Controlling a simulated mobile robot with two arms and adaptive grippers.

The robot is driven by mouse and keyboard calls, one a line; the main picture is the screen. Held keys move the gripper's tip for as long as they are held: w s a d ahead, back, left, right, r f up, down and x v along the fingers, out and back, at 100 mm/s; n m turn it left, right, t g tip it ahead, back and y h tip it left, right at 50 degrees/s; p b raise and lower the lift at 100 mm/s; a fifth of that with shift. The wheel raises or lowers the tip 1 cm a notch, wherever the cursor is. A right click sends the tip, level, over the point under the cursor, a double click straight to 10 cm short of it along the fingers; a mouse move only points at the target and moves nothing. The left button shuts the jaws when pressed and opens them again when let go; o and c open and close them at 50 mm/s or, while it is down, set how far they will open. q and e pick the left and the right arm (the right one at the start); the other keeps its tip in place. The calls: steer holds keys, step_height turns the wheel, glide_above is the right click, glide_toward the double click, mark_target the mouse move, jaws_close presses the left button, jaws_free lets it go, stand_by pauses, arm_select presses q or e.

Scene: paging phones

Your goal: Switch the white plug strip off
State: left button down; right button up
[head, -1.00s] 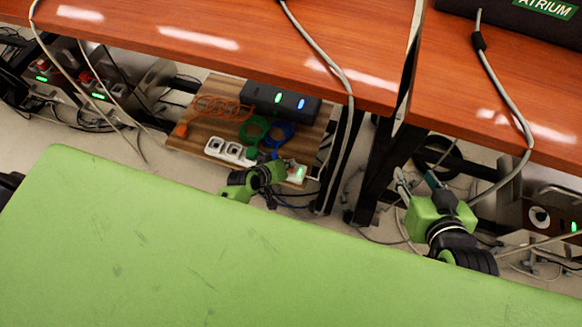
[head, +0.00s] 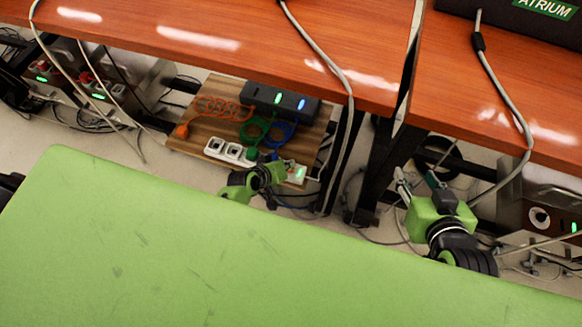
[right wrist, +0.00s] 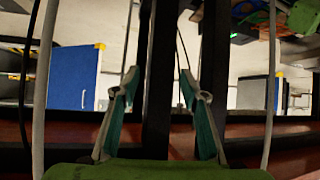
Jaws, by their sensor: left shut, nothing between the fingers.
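The white plug strip (head: 229,151) lies on a wooden board under the desk. Its sockets show at the left, and a bright green light glows at its right end (head: 298,172). My left gripper (head: 274,168) is shut and empty, at the strip's middle and just left of the lit end. It hides part of the strip, and I cannot tell whether it touches it. My right gripper (head: 418,183) is to the right, away from the strip, beside the desk legs. In the right wrist view, its teal-padded fingers (right wrist: 160,85) are apart with nothing held between them.
A black box (head: 280,101) with green and blue lights sits behind the strip. Orange, green and blue cables (head: 286,134) coil on the wooden board (head: 195,140). The desk edge (head: 240,70) overhangs, grey cables hang down, and black desk legs (head: 378,170) stand between my grippers.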

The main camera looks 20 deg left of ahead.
arm_select(q)
steer(key=shift+f, duration=0.1)
stand_by(0.4)
steer(key=shift+f+b, duration=0.3)
arm_select(e)
steer(key=w+r, duration=0.1)
steer(key=w+a+r+t, duration=0.1)
steer(key=shift+r+t+y, duration=0.3)
arm_select(q)
steer(key=shift+f, duration=0.25)
arm_select(e)
steer(key=shift+w+a+r+t, duration=0.2)
steer(key=shift+w+r+t, duration=0.3)
steer(key=shift+r, duration=0.3)
stand_by(0.8)
arm_select(q)
steer(key=shift+r, duration=0.35)
steer(key=shift+r+p, duration=0.3)
steer(key=shift+p, duration=0.25)
arm_select(e)
steer(key=s+d+f+g+h, duration=0.1)
steer(key=s+d+f+g, duration=0.1)
steer(key=s+f+g, duration=0.2)
steer(key=shift+s+d+f, duration=0.15)
steer(key=shift+s+f, duration=0.65)
steer(key=shift+f, duration=0.4)
